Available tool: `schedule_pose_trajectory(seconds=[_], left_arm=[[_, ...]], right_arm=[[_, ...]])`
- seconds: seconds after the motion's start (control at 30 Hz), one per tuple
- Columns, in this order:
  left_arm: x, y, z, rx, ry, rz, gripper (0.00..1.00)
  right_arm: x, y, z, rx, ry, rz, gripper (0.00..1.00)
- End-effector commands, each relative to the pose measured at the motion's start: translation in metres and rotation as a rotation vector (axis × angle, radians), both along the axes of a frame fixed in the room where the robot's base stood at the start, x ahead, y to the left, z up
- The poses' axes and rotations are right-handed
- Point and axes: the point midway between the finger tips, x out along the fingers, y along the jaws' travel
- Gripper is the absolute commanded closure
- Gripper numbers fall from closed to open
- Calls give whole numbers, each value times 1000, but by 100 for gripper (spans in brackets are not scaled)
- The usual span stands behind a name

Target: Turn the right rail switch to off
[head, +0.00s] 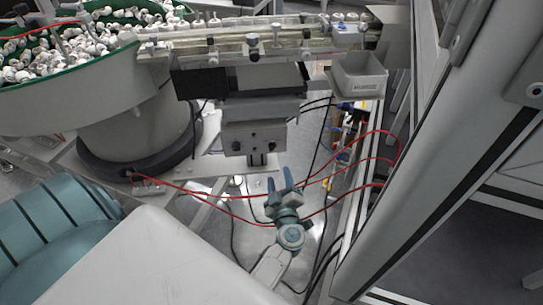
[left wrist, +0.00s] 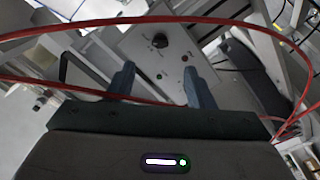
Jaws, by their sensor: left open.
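A grey control box (head: 253,136) hangs under the feeder rail, with small dark knobs on its lower front. I cannot read any label or setting that marks the right rail switch. The left wrist view shows a pale panel (left wrist: 140,45) with a black round knob (left wrist: 160,40) and smaller dark dots. My left gripper (head: 283,180) is open and empty, below and slightly right of the control box. Its two blue-grey fingers (left wrist: 163,85) point toward the panel, apart from the knob. My right gripper is not in view.
Red cables (head: 225,196) run across the space near my left gripper and loop around it in the left wrist view. A bowl (head: 85,85) of white caps stands at the left. A grey bin (head: 358,77) and a large frame post (head: 440,150) stand at the right.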

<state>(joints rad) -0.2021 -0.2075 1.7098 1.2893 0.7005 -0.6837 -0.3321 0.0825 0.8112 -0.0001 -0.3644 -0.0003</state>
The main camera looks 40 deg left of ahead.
Motion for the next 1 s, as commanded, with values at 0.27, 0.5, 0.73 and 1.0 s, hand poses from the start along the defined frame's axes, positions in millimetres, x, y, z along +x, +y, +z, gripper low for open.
schedule_pose_trajectory(seconds=[0.27, 0.5, 0.73, 1.0], left_arm=[[32, 28, 4, 3, -3, -3, 51], [64, 57, 3, 3, -2, -1, 51], [78, 69, 1, 0, -1, -1, 51], [79, 70, 1, 0, -1, -1, 51]], right_arm=[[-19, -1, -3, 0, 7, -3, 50], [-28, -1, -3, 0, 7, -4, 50], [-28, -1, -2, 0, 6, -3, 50], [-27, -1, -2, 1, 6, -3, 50]])
